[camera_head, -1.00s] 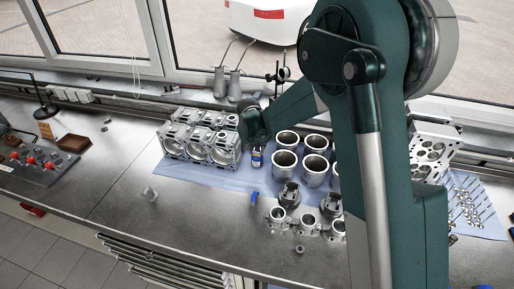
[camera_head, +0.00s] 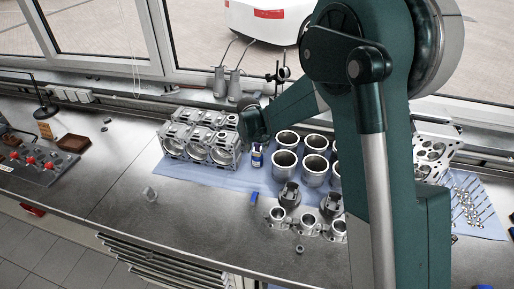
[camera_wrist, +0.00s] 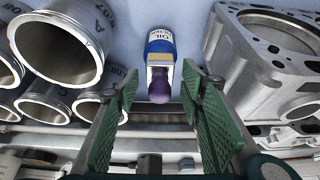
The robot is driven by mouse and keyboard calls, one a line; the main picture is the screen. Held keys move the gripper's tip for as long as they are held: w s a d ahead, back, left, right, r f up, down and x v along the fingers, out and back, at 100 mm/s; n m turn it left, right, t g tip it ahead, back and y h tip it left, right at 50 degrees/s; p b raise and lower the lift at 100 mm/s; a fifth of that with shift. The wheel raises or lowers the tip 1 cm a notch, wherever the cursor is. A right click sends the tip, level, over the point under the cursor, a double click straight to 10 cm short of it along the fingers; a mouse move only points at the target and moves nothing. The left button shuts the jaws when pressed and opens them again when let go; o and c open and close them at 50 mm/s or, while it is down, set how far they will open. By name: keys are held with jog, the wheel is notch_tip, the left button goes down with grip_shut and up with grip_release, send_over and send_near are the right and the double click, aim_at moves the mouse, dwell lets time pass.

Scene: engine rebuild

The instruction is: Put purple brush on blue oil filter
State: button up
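The blue oil filter (camera_wrist: 160,44), with a blue band and white label, is ahead of my gripper in the wrist view. In the head view the filter (camera_head: 257,158) stands on the blue mat beside the engine block. A purple piece, apparently the purple brush (camera_wrist: 160,87), shows at the filter's near end, between my fingertips. I cannot tell whether it rests on the filter or only overlaps it. My gripper (camera_wrist: 159,78) is open, its green fingers on either side with visible gaps. In the head view the fingers are too small to make out.
An engine block (camera_head: 203,140) is close left of the filter, and metal cylinder liners (camera_head: 315,168) are close right. A small blue object (camera_head: 254,197) lies in front on the bench. The bench (camera_head: 120,200) is mostly clear at the left.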

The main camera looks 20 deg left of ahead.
jog(key=v, duration=1.1)
jog(key=shift+r, duration=0.2)
jog(key=shift+s, duration=0.15)
dwell(0.6)
jog(key=s+d+r, duration=0.4)
jog(key=d+r, duration=0.1)
jog(key=d, duration=0.4)
jog(key=s+d+r+t, duration=0.1)
jog(key=s+d+r, duration=0.35)
jog(key=d, duration=0.45)
jog(key=s+d+r, duration=0.4)
jog(key=d+r, duration=0.1)
jog(key=d, duration=0.4)
jog(key=s+d+f+t, duration=0.1)
jog(key=s+d, duration=0.8)
jog(key=s, duration=0.2)
jog(key=s+d+f, duration=0.1)
jog(key=s+d, duration=0.8)
jog(key=s, duration=0.3)
jog(key=shift+s+f+t, duration=0.35)
jog(key=shift+t, duration=0.05)
jog(key=shift+f+b, duration=0.15)
jog(key=shift+b, duration=0.2)
